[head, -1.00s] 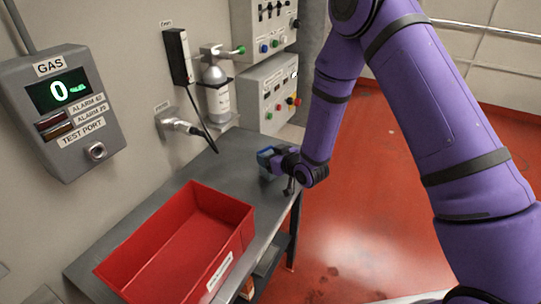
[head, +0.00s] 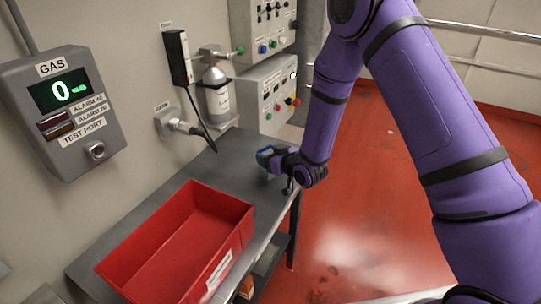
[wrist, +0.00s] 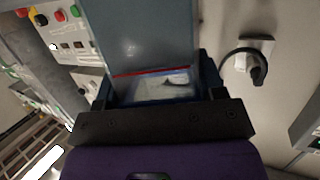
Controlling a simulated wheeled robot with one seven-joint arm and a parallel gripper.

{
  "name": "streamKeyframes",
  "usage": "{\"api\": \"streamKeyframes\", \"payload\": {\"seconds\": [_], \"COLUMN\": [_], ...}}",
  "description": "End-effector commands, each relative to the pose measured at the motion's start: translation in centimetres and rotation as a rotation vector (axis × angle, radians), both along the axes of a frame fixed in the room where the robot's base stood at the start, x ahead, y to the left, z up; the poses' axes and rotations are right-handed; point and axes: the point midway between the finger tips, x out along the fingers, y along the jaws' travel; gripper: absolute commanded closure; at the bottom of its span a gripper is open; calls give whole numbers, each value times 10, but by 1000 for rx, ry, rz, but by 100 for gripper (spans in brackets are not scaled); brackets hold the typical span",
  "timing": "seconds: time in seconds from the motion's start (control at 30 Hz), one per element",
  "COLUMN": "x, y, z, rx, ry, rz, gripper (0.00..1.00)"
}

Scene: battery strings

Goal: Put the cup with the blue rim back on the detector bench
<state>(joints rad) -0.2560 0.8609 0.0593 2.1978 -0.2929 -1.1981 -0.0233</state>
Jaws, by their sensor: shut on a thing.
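The cup with the blue rim (head: 264,155) is at the far right end of the grey detector bench (head: 218,165) in the head view. Only a small part of it shows; my gripper hides the rest. My gripper (head: 275,156) is shut on the cup and reaches it from the right, low over the bench. I cannot tell whether the cup touches the bench top. In the wrist view my gripper (wrist: 158,88) has its dark fingers on both sides of a pale area with a red line, which I cannot make out clearly.
A red bin (head: 236,252) stands on the near part of the bench. A gas cylinder (head: 217,92), a wall socket (head: 172,122) with a cable and a control panel (head: 272,90) are behind it. A gas detector (head: 66,112) hangs at left. Bare bench lies between bin and cup.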

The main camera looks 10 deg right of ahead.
Motion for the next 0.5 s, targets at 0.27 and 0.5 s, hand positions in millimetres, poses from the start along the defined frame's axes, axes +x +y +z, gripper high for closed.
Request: {"api": "streamKeyframes", "payload": {"seconds": [0.27,0.5], "x": [-6,-9], "y": [-2,-4], "z": [-16,-15], "rx": [-15,-16], "ry": [29,29], "rz": [2,1], "gripper": [7,7]}}
